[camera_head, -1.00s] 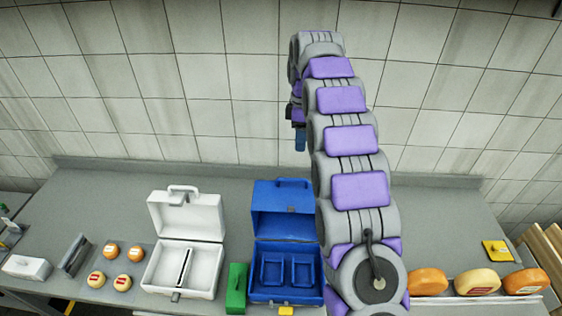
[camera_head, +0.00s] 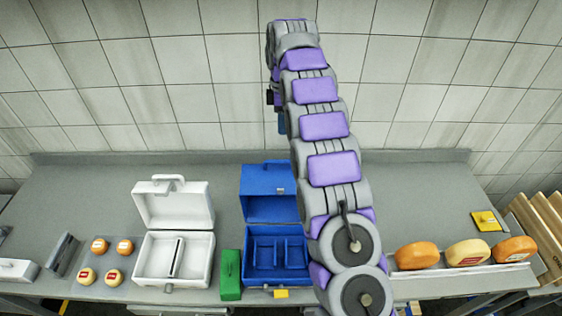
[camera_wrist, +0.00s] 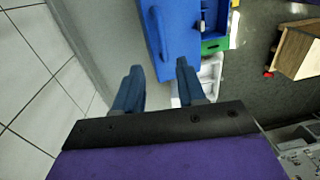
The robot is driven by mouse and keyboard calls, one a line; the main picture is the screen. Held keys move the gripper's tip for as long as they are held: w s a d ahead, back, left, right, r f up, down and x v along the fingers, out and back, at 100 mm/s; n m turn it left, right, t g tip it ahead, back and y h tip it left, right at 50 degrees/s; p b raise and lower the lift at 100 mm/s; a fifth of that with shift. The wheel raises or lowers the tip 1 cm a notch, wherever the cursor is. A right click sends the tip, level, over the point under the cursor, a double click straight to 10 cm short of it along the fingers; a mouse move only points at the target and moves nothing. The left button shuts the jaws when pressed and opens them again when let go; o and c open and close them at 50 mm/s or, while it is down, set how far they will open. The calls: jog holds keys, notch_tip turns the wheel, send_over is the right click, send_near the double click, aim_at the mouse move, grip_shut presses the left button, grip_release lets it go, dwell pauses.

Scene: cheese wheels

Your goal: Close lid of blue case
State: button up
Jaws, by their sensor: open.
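The blue case (camera_head: 273,273) stands on the grey bench with its lid (camera_head: 268,193) raised at the back. Its divided inside looks empty. My arm rises in front of the case's right side and hides part of it. My gripper shows in the wrist view (camera_wrist: 158,85) with two blue fingers apart and nothing between them. The blue lid (camera_wrist: 178,35) lies beyond the fingertips in that view, apart from them as far as I can tell. In the head view the gripper is mostly hidden behind my arm, above the bench.
A white case (camera_head: 174,260) stands open left of the blue one, with a green block (camera_head: 231,275) between them. Several small cheeses lie at left. Larger cheese wheels (camera_head: 468,252) and a yellow item (camera_head: 486,221) are at right. The bench behind the cases is clear.

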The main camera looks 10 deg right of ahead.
jog(key=f, duration=0.4)
jog(key=s+f+b, duration=0.1)
jog(key=f, duration=0.3)
jog(key=f+b, duration=0.1)
jog(key=f, duration=0.3)
jog(key=shift+s+a+f, duration=0.1)
jog(key=shift+s+f, duration=0.05)
jog(key=shift+a+f, duration=0.2)
jog(key=shift+f, duration=0.05)
jog(key=shift+a, duration=0.2)
jog(key=shift+c, duration=0.3)
jog(key=shift+d, duration=0.15)
grip_shut()
